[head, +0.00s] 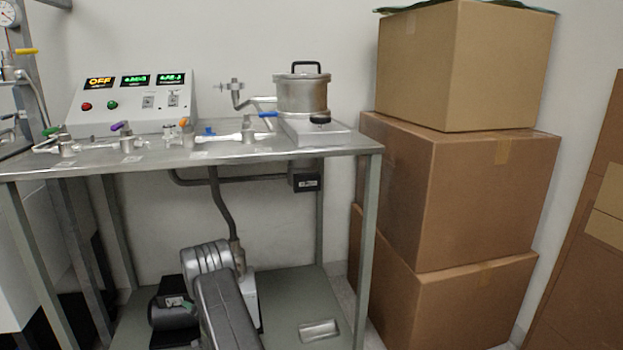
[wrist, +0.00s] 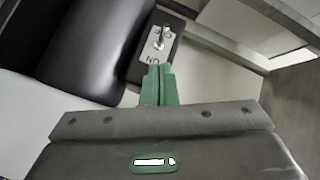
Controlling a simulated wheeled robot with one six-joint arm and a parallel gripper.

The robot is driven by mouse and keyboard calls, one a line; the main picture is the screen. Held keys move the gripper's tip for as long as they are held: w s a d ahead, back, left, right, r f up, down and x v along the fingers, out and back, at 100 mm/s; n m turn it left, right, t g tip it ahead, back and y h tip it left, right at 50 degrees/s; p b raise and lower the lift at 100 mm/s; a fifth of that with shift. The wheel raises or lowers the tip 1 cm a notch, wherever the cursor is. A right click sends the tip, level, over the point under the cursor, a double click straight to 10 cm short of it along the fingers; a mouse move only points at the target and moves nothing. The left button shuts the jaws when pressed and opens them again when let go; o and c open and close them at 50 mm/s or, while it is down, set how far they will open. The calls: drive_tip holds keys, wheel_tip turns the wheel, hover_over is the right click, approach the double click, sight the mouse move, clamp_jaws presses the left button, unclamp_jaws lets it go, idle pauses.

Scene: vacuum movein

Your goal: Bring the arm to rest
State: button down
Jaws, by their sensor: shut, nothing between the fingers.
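My gripper (wrist: 158,72) shows in the wrist view with its two green fingers closed together and nothing between them. Its tips are close in the picture to a dark switch box (wrist: 176,48) with a pale plate and a small metal toggle; I cannot tell whether they touch it. A large black rounded body (wrist: 85,50) is beside the box. In the head view my grey arm reaches in low at the centre, in front of the table's lower shelf, and my gripper is hidden there.
A metal table (head: 340,150) holds a control panel (head: 135,100), valves and a lidded steel pot (head: 302,95). Below, a dark pump (head: 172,318) and a metal plate (head: 319,330) are on the lower shelf (head: 285,300). Stacked cardboard boxes (head: 460,190) stand at right.

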drive_tip(key=p+v, duration=0.3)
drive_tip(key=v, duration=0.4)
drive_tip(key=shift+s+d, duration=0.2)
drive_tip(key=shift+d, duration=0.2)
